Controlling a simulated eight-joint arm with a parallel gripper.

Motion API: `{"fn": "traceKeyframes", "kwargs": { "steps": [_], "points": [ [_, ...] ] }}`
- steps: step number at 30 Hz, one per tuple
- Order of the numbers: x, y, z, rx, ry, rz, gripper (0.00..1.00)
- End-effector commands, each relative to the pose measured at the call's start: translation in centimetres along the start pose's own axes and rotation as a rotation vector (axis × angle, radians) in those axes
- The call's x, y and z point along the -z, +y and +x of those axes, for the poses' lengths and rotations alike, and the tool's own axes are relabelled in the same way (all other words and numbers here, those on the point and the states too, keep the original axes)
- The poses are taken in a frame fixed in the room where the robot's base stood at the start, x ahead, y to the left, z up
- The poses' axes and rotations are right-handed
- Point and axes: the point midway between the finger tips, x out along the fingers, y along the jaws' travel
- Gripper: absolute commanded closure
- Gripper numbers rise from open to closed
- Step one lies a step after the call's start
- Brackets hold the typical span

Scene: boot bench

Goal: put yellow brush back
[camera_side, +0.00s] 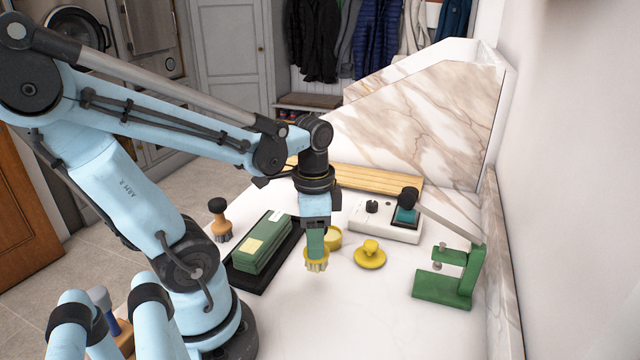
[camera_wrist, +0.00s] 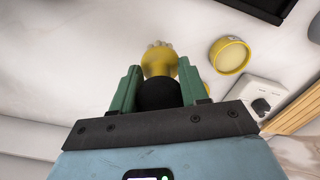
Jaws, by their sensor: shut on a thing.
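My gripper (camera_side: 316,240) points down over the white marble bench and is shut on the yellow brush (camera_side: 316,265). In the side view its pale bristles point down and its upper part is hidden between the green fingers. In the wrist view the yellow brush (camera_wrist: 159,62) shows between the fingers, with its black knob toward my palm and pale bristles at the far end. The brush appears to hang above the bench; the exact gap cannot be told.
A round yellow tin (camera_side: 334,238) and a yellow knobbed lid (camera_side: 370,255) sit close by. Left stand green boxes (camera_side: 262,248) on a black tray and a black-knobbed brush (camera_side: 219,220). Right are a white device (camera_side: 385,222) and a green lever press (camera_side: 450,280). The front bench is clear.

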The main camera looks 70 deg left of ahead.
Motion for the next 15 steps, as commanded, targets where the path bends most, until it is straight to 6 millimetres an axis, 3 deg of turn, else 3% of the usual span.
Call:
{"fn": "traceKeyframes", "kwargs": {
  "steps": [5, 15],
  "points": [
    [-0.1, -0.4, 0.5, 0.0, 0.0, 0.0, 0.91],
    [0.0, -0.4, 3.6, 0.0, 0.0, 0.0, 0.91]
  ]
}}
